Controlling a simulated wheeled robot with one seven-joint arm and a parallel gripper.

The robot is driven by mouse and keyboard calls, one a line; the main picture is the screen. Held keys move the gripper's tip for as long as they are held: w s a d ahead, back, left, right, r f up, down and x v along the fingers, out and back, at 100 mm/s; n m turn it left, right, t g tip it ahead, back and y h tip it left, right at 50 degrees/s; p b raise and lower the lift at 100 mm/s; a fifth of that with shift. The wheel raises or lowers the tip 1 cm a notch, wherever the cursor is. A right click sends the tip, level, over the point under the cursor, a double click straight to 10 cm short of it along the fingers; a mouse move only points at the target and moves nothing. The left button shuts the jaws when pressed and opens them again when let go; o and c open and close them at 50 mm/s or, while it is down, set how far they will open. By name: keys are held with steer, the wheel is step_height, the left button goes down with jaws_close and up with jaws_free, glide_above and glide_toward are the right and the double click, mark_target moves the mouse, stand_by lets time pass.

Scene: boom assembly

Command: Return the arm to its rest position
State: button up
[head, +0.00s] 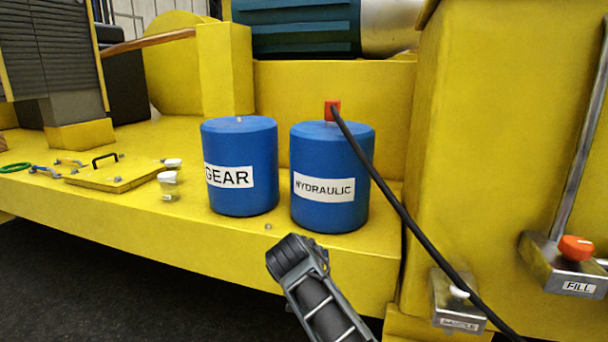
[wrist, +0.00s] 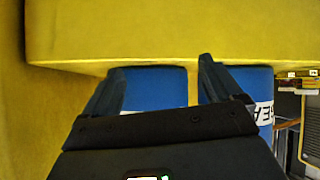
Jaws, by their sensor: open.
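My gripper (wrist: 160,66) is open and empty in the wrist view, with its two dark fingers apart. Behind the fingers are the blue HYDRAULIC drum (wrist: 158,82) and the blue GEAR drum (wrist: 250,84), which appear upside down there. In the head view, the dark end of my arm (head: 298,262) is low in the middle, in front of the yellow ledge; I cannot make out the fingers there. The GEAR drum (head: 240,152) and the HYDRAULIC drum (head: 331,165) stand upright side by side on the ledge, behind my arm.
A red cap (head: 332,109) sits on the HYDRAULIC drum, and a black hose (head: 405,218) runs from it down to the right. A yellow hatch plate (head: 118,176) lies on the ledge at left. FILL (head: 577,268) and SAMPLE (head: 458,302) fittings are at right. Dark floor is open at lower left.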

steer(key=s+d+f+y, duration=0.2)
steer(key=s+f, duration=1.3)
steer(key=s+d+f+t+y, duration=0.1)
steer(key=s+d+f, duration=0.15)
steer(key=s, duration=0.75)
steer(key=s+d+f+y, duration=0.15)
steer(key=s+d, duration=0.25)
steer(key=s, duration=0.6)
steer(key=s+d+r+t+h, duration=0.1)
steer(key=s+d+r, duration=0.25)
steer(key=s, duration=0.55)
steer(key=s+d+r+t+h, duration=0.1)
steer(key=s+d+r, duration=0.25)
steer(key=s, duration=0.55)
steer(key=s+d+r, duration=0.3)
steer(key=s+r, duration=0.2)
steer(key=r, duration=0.2)
steer(key=s+d+r+t+h, duration=0.1)
steer(key=s+d+r, duration=0.2)
steer(key=s+r, duration=0.2)
step_height(320, 180, up, 2)
steer(key=shift+s+r+b, duration=0.1)
steer(key=shift+s+b, duration=0.2)
steer(key=shift+b, duration=0.15)
